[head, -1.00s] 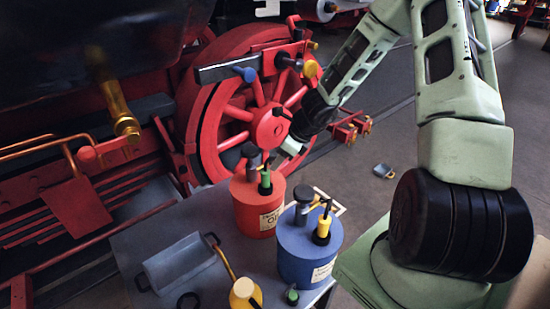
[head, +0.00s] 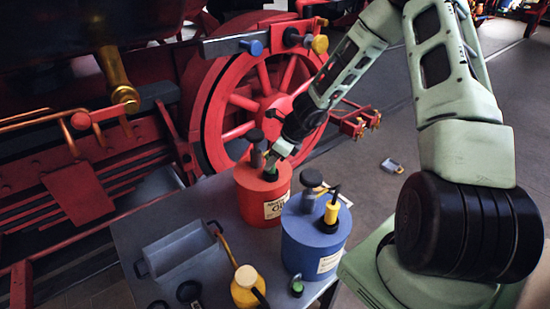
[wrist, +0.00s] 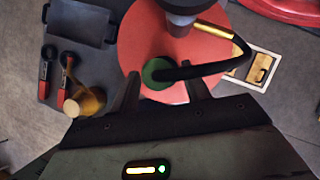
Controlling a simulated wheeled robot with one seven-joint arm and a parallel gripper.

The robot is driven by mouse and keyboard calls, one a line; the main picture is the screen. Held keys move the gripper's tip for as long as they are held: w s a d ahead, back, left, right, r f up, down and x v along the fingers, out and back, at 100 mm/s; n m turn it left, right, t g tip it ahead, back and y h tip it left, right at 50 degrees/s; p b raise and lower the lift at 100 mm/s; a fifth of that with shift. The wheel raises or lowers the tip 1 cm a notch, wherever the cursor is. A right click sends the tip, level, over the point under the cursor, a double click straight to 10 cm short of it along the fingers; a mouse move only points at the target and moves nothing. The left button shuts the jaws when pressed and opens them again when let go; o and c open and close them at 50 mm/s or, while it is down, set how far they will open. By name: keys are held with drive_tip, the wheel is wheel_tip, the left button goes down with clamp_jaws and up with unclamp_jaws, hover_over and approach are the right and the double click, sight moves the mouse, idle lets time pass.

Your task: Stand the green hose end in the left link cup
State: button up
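The green hose end (head: 270,174) stands upright on top of the red oil can (head: 262,200). In the wrist view the green hose end (wrist: 158,72) is a round collar with a black hose curving right to a brass piece (wrist: 214,29). My gripper (wrist: 163,90) is open, with one finger on each side of the collar and visible gaps. In the head view my gripper (head: 276,160) is just above the can top and partly hides the hose. Above the red wheel, a blue cup-like part (head: 252,47) is at left and a yellow one (head: 320,44) at right.
A blue can (head: 314,245) with a yellow-collared hose (head: 331,214) stands close in front of the red can. A grey tray (head: 182,247) and a yellow oiler (head: 246,288) share the grey table (head: 130,232). The spoked red wheel (head: 213,130) rises behind.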

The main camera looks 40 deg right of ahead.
drive_tip(key=c, duration=0.9)
drive_tip(key=shift+r, duration=0.1)
drive_tip(key=shift+r+p, duration=2.6)
drive_tip(key=shift+r, duration=0.1)
